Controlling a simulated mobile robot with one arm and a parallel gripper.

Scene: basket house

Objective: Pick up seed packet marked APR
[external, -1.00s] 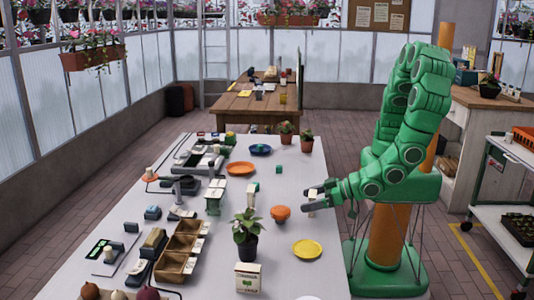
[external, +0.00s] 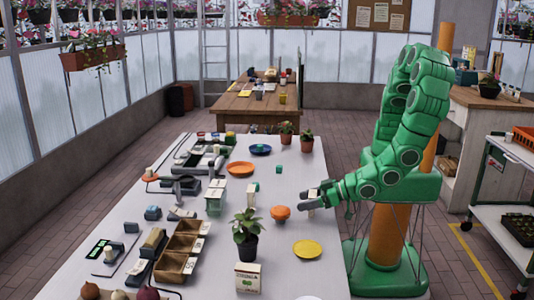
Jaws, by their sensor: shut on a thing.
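My gripper (external: 311,198) is low over the right side of the white table, reaching in from the right. It is shut on a small pale upright packet (external: 312,202), which is partly hidden by the fingers. The packet's marking is too small to read, so I cannot tell whether it says APR. I cannot tell whether its lower edge touches the table.
A potted plant (external: 246,236) and a white box (external: 248,277) stand left of the plate. Wooden bins (external: 176,256) stand farther left.

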